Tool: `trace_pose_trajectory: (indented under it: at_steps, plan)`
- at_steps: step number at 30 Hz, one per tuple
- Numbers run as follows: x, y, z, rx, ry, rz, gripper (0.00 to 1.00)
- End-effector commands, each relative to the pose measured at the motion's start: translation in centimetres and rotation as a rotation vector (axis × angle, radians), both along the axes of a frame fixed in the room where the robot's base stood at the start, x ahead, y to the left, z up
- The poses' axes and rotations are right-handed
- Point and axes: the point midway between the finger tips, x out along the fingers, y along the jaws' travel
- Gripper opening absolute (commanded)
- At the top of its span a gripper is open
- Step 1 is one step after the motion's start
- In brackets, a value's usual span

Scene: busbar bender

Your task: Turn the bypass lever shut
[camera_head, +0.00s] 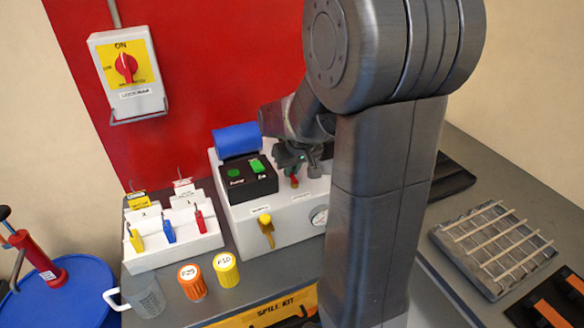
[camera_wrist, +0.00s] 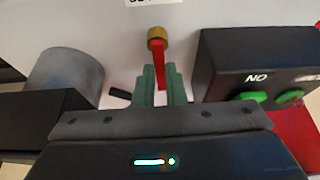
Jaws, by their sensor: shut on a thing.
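A small red lever (camera_wrist: 160,64) with a brass pivot (camera_wrist: 157,38) stands out from the white machine housing in the wrist view. My gripper (camera_wrist: 160,84) is shut on the red lever, with its green finger pads on both sides of it. In the head view the red lever (camera_head: 294,181) shows just below my gripper (camera_head: 289,164), partly hidden by it. A yellow-handled lever (camera_head: 266,231) hangs on the front of the housing. The label near the red lever is cut off, so I cannot tell which lever is the bypass.
A black button box (camera_head: 247,181) with green buttons sits on the housing (camera_head: 286,210), close to my gripper. A gauge (camera_head: 319,216) is at the housing's right. My arm hides the middle.

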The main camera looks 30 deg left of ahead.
Motion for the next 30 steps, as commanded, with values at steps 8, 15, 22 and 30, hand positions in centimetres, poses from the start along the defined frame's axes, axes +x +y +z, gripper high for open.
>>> trace_pose_trajectory:
  at_steps: [8,15,22,30]
  plan:
    - [0.0,0.0,0.0,0.0,0.0,0.001,0.33]
    - [0.0,0.0,0.2,0.001,-0.001,0.0,0.33]
    - [-0.6,-0.7,2.6,0.004,-0.005,0.0,0.33]
    - [-2.0,-2.4,7.8,0.005,-0.005,0.0,0.33]
